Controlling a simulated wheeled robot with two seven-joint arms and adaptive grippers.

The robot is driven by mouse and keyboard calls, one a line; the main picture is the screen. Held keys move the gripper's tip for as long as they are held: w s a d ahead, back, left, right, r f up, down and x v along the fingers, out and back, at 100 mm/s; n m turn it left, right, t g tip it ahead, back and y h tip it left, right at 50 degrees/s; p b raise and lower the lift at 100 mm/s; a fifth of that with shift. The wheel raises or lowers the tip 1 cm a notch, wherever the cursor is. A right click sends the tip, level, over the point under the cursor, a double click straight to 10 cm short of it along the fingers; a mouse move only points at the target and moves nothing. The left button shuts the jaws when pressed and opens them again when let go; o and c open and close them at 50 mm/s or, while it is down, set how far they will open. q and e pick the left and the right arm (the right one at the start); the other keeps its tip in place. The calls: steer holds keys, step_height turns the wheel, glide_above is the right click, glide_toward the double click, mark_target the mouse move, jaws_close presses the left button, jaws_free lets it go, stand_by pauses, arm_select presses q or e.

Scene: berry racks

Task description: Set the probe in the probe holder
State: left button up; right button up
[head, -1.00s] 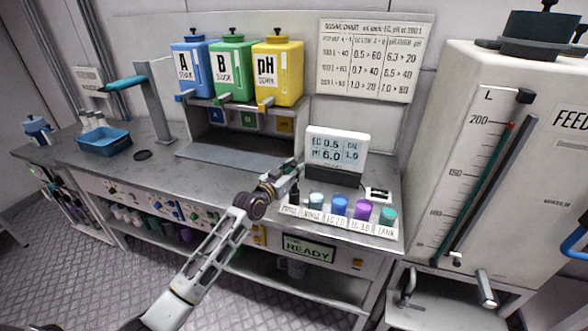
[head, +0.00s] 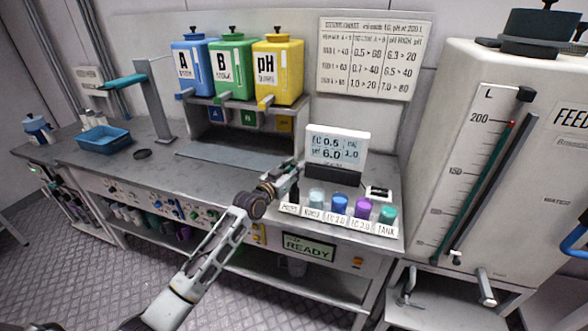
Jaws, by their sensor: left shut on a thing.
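My left gripper (head: 290,176) is over the left end of the row of small cups at the front right of the bench. It is shut on a thin dark thing, seemingly the probe (head: 294,190), which points down. The probe holder is at the left end of that row, behind a small white label (head: 289,209). My gripper and the probe largely cover it, so I cannot tell whether the probe is inside it or just above. The meter (head: 337,148) behind reads EC 0.5 and pH 6.0. My right gripper is not in view.
Right of the holder stand a pale cup (head: 315,198), a blue cup (head: 339,203), a purple cup (head: 362,208) and a green cup (head: 387,214), close together. Blue, green and yellow canisters stand on a rack behind. A large tank (head: 500,160) is at the right.

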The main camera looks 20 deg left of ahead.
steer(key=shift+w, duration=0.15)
arm_select(q)
steer(key=shift+f, duration=0.15)
steer(key=o, duration=1.1)
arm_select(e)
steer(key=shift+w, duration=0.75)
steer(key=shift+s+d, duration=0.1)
arm_select(q)
steer(key=shift+v, duration=0.85)
steer(key=v, duration=1)
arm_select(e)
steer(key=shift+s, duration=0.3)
arm_select(q)
steer(key=shift+s, duration=0.15)
